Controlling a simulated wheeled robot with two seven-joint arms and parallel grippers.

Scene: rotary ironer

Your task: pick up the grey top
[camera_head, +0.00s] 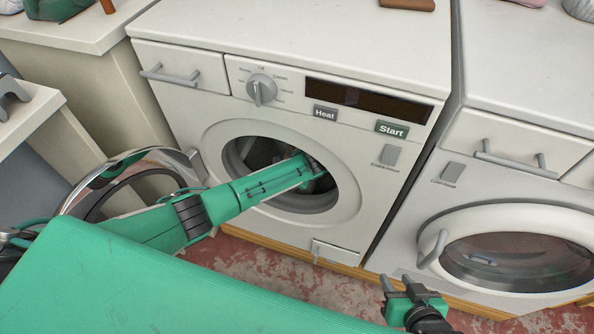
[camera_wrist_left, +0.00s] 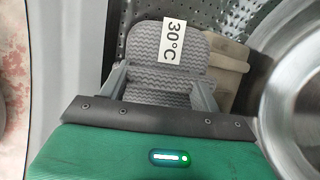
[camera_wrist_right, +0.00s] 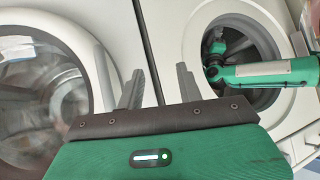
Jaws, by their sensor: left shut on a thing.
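The grey top (camera_wrist_left: 183,73) is a folded, wave-patterned grey piece with a white "30°C" label, inside the perforated drum in the left wrist view. My left gripper (camera_wrist_left: 160,84) is shut on it, with a finger at each side. In the head view my left arm reaches through the round opening of the left washer (camera_head: 345,210), and its gripper is mostly hidden in the dark drum. My right gripper (camera_head: 402,283) is outside, low in front of the machines. It also shows in the right wrist view (camera_wrist_right: 158,85), open and empty.
A beige piece (camera_wrist_left: 228,65) lies behind the grey top in the drum. The left washer's round door (camera_head: 150,172) stands open at the left. The right machine's door (camera_head: 510,245) is shut. A counter (camera_head: 75,32) stands at the left; red floor shows below.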

